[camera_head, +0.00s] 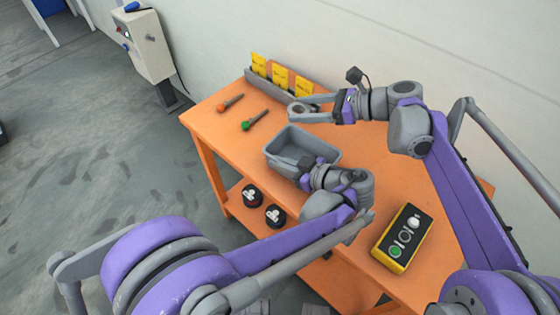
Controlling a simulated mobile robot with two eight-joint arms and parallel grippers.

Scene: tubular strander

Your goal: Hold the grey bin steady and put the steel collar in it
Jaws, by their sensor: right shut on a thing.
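The grey bin (283,146) stands on the orange table, open side up. My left gripper (306,170) is at the bin's near right side, close against its wall. Its fingers are mostly hidden by my own wrist, so I cannot tell whether they grip the rim. My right gripper (302,109) is above the table, just beyond and above the bin's far edge. It is shut on the steel collar (299,114), a small grey ring at its fingertips, though the collar's outline is hard to separate from the fingers.
The orange table (205,112) also bears green-handled (247,125) and orange-handled (222,107) tools on the left. A grey rack with yellow cards (281,76) stands at the back. A yellow-and-black button box (402,239) is at the near right. Black round objects (252,196) sit on the lower shelf.

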